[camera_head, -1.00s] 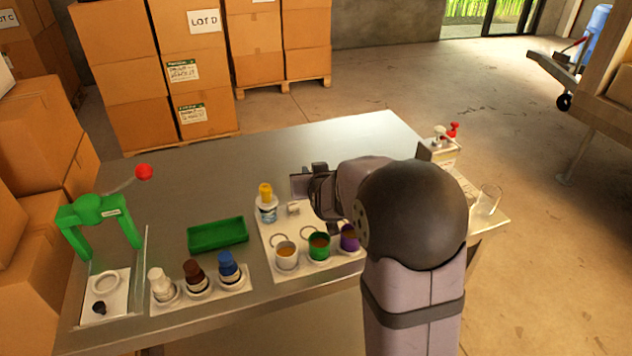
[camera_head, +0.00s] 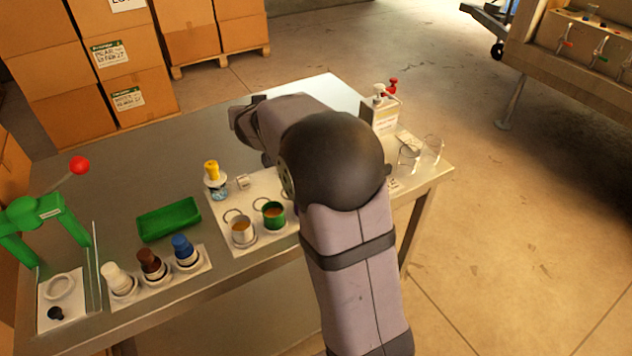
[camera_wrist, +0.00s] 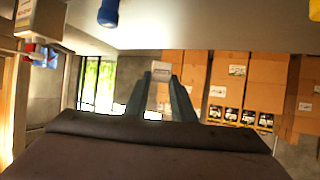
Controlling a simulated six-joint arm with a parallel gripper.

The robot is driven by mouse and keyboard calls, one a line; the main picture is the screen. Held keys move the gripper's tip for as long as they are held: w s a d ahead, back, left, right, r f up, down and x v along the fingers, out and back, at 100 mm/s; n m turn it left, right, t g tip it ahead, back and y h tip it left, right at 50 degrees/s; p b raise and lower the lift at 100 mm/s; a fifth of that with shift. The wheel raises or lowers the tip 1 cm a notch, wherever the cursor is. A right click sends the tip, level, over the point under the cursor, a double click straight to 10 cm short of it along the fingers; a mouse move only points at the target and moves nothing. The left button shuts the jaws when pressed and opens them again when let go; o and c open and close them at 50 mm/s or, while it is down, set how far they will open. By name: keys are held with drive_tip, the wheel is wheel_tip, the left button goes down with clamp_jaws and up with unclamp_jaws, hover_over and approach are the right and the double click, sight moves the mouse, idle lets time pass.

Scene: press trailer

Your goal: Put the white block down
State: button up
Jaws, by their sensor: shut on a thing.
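My gripper (camera_wrist: 161,84) shows in the wrist view with its two dark fingers upright and close together. A small pale block (camera_wrist: 161,69), which looks like the white block, sits between the fingertips. In the head view my gripper (camera_head: 247,118) is over the table, toward its back, left of my dark, rounded arm joint. Its fingertips and what it holds are hidden there. A separate small white piece (camera_head: 243,181) lies on the white mat (camera_head: 262,186), beside the yellow-capped bottle (camera_head: 215,181).
Mugs (camera_head: 243,230) stand on the mat's front. A green tray (camera_head: 168,220), several capped bottles (camera_head: 152,263) and a green press (camera_head: 45,222) are to the left. A pump dispenser (camera_head: 381,112) and glasses (camera_head: 433,148) stand right. The table's back left is clear.

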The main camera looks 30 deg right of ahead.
drive_tip(key=s+d+m+g+h, duration=0.1)
drive_tip(key=d+m+g+h, duration=0.1)
drive_tip(key=d+r+m+g+h, duration=0.1)
drive_tip(key=d+m+h, duration=0.1)
drive_tip(key=d+m, duration=0.1)
drive_tip(key=s+d+m+g+h, duration=0.1)
drive_tip(key=d+m+g+h, duration=0.1)
drive_tip(key=d, duration=0.1)
drive_tip(key=shift+s+r+g, duration=0.25)
drive_tip(key=shift+s+g, duration=0.05)
drive_tip(key=shift+s, duration=0.05)
drive_tip(key=s+a+f+m+g+h, duration=0.1)
drive_tip(key=s+a+f+m+g, duration=0.1)
drive_tip(key=s+f+m+g, duration=0.6)
drive_tip(key=shift+s+d+f+n+t+p, duration=0.1)
drive_tip(key=shift+f+n+t+p, duration=0.25)
drive_tip(key=shift+f, duration=1.15)
drive_tip(key=shift+s+f+n+t+p, duration=0.1)
drive_tip(key=shift+f+n+t+p, duration=0.15)
drive_tip(key=shift+f, duration=1.25)
drive_tip(key=shift+s+d+f+n+t+p, duration=0.1)
drive_tip(key=shift+f+n+t+p, duration=0.25)
drive_tip(key=shift+f, duration=1.15)
drive_tip(key=shift+f, duration=0.1)
drive_tip(key=o, duration=1)
